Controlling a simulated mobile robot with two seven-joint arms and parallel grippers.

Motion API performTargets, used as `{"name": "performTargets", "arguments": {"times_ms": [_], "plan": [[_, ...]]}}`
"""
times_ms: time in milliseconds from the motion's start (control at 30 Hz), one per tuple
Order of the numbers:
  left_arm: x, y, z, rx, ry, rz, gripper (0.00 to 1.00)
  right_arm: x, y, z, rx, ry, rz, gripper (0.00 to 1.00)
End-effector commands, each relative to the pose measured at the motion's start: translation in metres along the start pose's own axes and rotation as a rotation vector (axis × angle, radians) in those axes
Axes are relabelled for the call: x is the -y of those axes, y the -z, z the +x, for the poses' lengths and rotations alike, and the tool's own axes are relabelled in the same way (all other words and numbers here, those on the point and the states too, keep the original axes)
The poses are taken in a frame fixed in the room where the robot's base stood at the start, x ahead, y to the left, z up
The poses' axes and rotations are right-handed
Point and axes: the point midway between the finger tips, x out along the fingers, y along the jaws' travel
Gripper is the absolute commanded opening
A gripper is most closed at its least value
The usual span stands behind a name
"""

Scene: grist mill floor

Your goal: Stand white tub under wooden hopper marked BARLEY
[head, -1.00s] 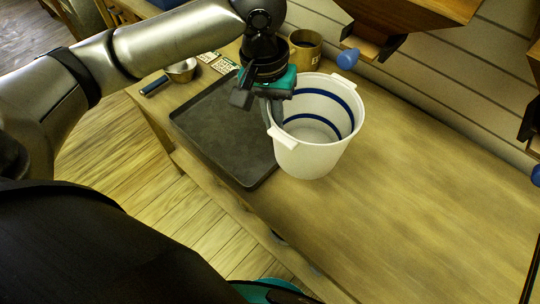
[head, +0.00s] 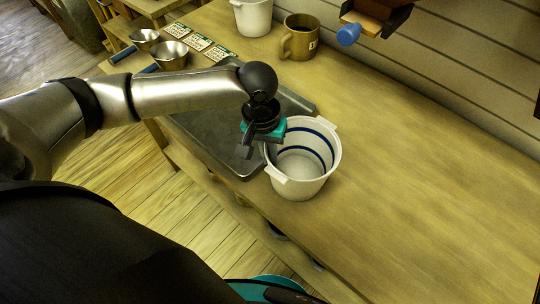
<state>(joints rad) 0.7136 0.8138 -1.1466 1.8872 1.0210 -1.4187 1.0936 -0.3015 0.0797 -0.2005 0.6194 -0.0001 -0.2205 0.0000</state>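The white tub (head: 318,184), with blue bands inside and two side lugs, is upright at the right end of the dark tray. My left gripper (head: 262,152) is at its left rim, with the fingers pointing down and seemingly shut on the tub's wall; the finger inside is mostly hidden. I cannot tell whether the tub's base touches the bench. Part of a wooden hopper (head: 383,12) with a blue knob (head: 348,34) shows at the top edge. No BARLEY marking can be read. My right gripper is not in view.
The dark tray (head: 215,140) lies left of the tub on the wooden bench (head: 420,190). The bench to the right is clear.

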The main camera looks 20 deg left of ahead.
Motion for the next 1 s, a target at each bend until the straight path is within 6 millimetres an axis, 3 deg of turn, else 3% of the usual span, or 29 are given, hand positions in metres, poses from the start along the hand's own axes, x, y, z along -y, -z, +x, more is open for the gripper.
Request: {"name": "performTargets", "arguments": {"times_ms": [333, 400, 633, 900, 1000], "plan": [[-0.001, 0.001, 0.002, -0.002, -0.002, 0.0, 0.0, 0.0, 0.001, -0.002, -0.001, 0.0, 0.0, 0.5], [0.0, 0.001, 0.003, -0.003, -0.002, 0.0, 0.12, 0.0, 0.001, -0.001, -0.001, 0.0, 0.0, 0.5], [0.0, 0.001, 0.003, -0.002, -0.001, 0.0, 0.36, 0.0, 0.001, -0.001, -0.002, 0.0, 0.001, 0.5], [0.0, 0.001, 0.002, -0.003, -0.001, 0.0, 0.36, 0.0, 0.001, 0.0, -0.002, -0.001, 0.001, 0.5], [0.0, 0.001, -0.008, -0.003, -0.002, -0.001, 0.36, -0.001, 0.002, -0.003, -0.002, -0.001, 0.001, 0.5]]}}
